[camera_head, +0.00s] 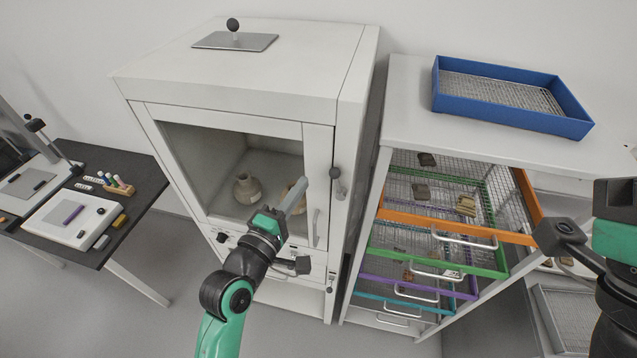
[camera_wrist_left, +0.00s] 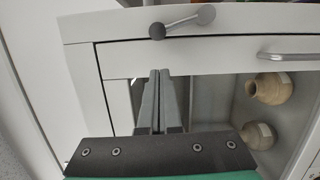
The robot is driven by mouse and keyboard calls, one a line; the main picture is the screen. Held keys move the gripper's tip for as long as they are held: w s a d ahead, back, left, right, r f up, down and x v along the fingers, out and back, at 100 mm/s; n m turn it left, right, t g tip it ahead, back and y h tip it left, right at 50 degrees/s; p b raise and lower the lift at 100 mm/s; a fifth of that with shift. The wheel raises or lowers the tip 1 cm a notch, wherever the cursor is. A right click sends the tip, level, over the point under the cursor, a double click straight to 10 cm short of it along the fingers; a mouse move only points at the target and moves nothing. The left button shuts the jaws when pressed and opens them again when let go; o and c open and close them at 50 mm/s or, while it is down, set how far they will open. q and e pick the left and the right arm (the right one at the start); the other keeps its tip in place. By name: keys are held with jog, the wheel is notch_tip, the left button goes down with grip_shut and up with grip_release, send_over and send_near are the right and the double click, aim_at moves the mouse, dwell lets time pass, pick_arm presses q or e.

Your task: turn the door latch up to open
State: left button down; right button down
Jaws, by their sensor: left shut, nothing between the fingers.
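The door latch (camera_head: 338,184) is a short grey lever with a dark round knob, on the right front edge of a white cabinet. In the left wrist view the latch (camera_wrist_left: 182,22) is a bar with a rounded knob at one end, beyond my fingertips. The windowed cabinet door (camera_head: 318,165) looks shut, with a bar handle (camera_head: 316,228). My left gripper (camera_head: 297,190) is in front of the door, left of the latch in the picture. Its grey fingers are together and empty, apart from the latch in the left wrist view (camera_wrist_left: 158,74). My right gripper's fingers are out of view.
Tan pots (camera_head: 248,187) stand behind the door's glass. A rack of wire drawers with coloured fronts (camera_head: 455,236) stands to the right, with a blue tray (camera_head: 510,118) on top. A dark table (camera_head: 135,170) stands left. My right arm is at the right edge.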

aim_at(334, 174)
pick_arm(q)
jog(key=shift+w+d+r+p, duration=0.1)
jog(key=shift+w+d+p, duration=0.25)
jog(key=shift+d, duration=0.65)
jog(key=shift+w+d+p, duration=0.1)
jog(key=shift+w+d, duration=0.3)
jog(key=shift+d, duration=0.55)
jog(key=d+m+p, duration=0.1)
jog(key=r+m+p, duration=0.1)
jog(key=p, duration=0.1)
jog(key=shift+s+d+r+m+g, duration=0.2)
jog(key=shift+s+d+m+g, duration=0.1)
jog(key=shift+d, duration=0.1)
jog(key=shift+d+f+m+p, duration=0.1)
jog(key=shift+d+m+p, duration=0.05)
jog(key=shift+m+p, duration=0.2)
jog(key=shift+f, duration=0.15)
